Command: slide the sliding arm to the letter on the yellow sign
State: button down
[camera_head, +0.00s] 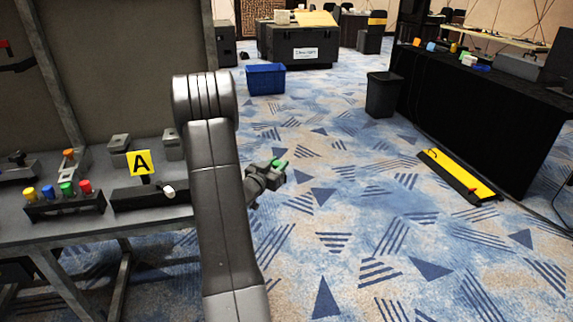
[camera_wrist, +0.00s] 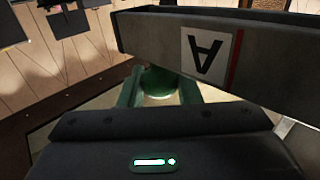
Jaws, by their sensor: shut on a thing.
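A yellow sign (camera_head: 140,163) with a black letter A stands on the bench at the left in the head view. Below it is a dark housing (camera_head: 130,198) with a white-tipped handle (camera_head: 168,191). My gripper (camera_head: 278,165) shows right of my arm, its green parts small against the carpet. In the wrist view my gripper (camera_wrist: 158,82) has its green fingers around a dark green rounded piece (camera_wrist: 157,80), mostly hidden. Close beyond it a long grey box (camera_wrist: 275,70) carries an upside-down A label (camera_wrist: 207,55) and a red line. I cannot tell whether the piece belongs to the sliding arm.
A bench block (camera_head: 65,205) with several coloured knobs is left of the sign. A blue bin (camera_head: 266,79), a black bin (camera_head: 382,95) and a yellow floor strip (camera_head: 458,177) are farther off. Carpet is open right of my arm, up to a black-draped table (camera_head: 470,115).

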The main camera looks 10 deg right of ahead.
jog(key=c, duration=1.1)
grip_release()
jog(key=v, duration=1.3)
jog(key=shift+s+a, duration=0.3)
